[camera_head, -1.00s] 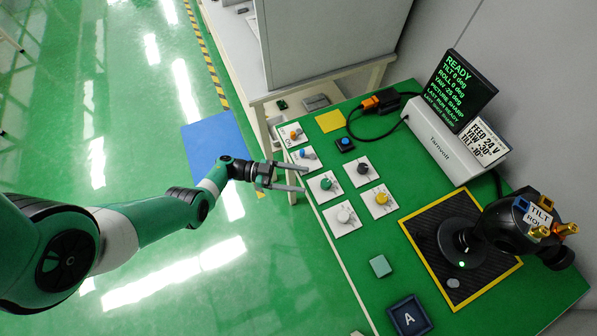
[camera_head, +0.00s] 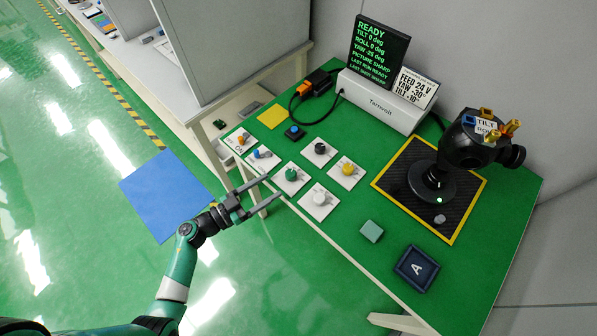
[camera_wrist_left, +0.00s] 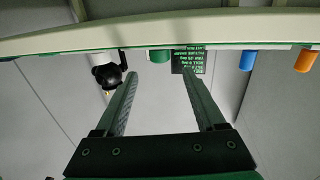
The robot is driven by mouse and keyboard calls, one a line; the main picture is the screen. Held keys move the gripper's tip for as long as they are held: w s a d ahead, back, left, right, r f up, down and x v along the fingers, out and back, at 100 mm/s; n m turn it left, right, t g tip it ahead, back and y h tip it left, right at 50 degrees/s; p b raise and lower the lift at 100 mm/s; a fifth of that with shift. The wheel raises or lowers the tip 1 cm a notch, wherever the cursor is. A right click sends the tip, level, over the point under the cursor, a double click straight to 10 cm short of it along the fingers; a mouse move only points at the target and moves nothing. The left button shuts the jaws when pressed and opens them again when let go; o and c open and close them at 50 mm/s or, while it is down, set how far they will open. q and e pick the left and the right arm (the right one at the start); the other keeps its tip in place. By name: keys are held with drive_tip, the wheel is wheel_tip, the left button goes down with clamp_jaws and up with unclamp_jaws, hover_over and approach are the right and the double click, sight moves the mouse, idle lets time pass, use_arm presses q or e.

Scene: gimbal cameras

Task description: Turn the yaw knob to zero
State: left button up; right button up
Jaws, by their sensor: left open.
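Several coloured knobs stand on white plates on the green table: green (camera_head: 291,174), white (camera_head: 319,198), yellow (camera_head: 348,169), black (camera_head: 320,148), blue (camera_head: 256,154) and orange (camera_head: 242,139). Their labels are too small to tell which is yaw. The screen (camera_head: 377,52) reads tilt 0, roll 0 and what looks like yaw -25 deg. The camera gimbal (camera_head: 470,140) stands at the right. My left gripper (camera_head: 274,186) is open and empty at the table's front edge, its fingers pointing towards the green knob. In the left wrist view, the green knob (camera_wrist_left: 160,56) shows beyond the fingers. My right gripper is not in view.
A white Tarnvolt box (camera_head: 385,100) with a feed sign stands at the back. A blue button (camera_head: 294,132), a yellow square (camera_head: 272,117), a green block (camera_head: 371,232) and a dark tray marked A (camera_head: 416,267) are on the table. Floor in front is open.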

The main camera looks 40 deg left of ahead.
sight(299, 173)
use_arm(q)
drive_tip(key=w+b, duration=0.1)
drive_tip(key=w, duration=0.2)
drive_tip(key=w+d+b, duration=0.1)
drive_tip(key=w+b, duration=0.1)
drive_tip(key=w, duration=0.2)
drive_tip(key=w+d+b, duration=0.1)
drive_tip(key=w, duration=0.2)
drive_tip(key=shift+w+f, duration=0.15)
drive_tip(key=shift+w, duration=0.6)
clamp_jaws()
